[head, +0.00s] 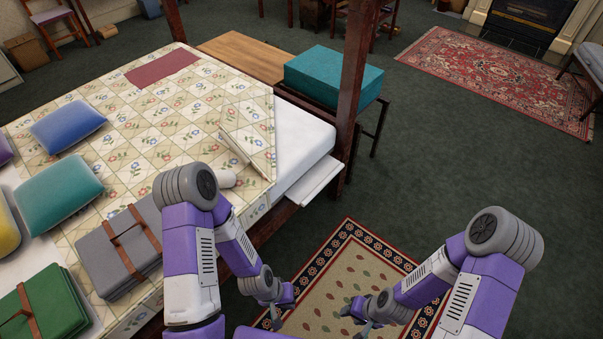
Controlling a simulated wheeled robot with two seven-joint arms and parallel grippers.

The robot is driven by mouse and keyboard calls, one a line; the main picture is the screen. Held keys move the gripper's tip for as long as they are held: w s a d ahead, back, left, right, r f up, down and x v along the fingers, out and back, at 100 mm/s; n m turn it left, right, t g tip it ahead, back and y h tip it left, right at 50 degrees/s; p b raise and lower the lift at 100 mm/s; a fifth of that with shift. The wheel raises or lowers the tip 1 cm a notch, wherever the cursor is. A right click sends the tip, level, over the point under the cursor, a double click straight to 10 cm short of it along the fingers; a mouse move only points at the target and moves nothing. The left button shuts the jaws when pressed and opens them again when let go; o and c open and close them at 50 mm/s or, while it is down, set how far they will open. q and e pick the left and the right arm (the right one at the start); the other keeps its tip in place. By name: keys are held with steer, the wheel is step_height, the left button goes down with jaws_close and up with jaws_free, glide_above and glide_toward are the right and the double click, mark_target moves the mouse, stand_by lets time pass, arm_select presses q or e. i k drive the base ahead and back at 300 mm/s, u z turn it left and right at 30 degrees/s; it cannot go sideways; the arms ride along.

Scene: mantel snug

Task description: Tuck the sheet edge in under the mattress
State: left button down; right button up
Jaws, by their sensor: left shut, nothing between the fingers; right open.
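The white mattress (305,146) shows at the bed's near right corner, where the floral quilt (180,125) is folded back. A white sheet edge (314,184) sticks out as a flat flap past the bed's side, below the mattress, near the dark bedpost (349,90). My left gripper (283,312) is low over the patterned rug, apart from the bed and the sheet; its fingers are small in view and it holds nothing. My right gripper (356,318) is to its right, also over the rug, open and empty, apart from the sheet.
A small patterned rug (350,262) lies beside the bed on dark green carpet. A teal box (333,75) rests on a dark stand beyond the bedpost. A grey case (117,247), a green case (45,307) and several cushions lie on the bed. Open carpet is at right.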

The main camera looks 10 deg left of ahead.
mark_target(307, 187)
steer(key=z, duration=0.15)
steer(key=i, duration=1.2)
steer(key=z, duration=0.7)
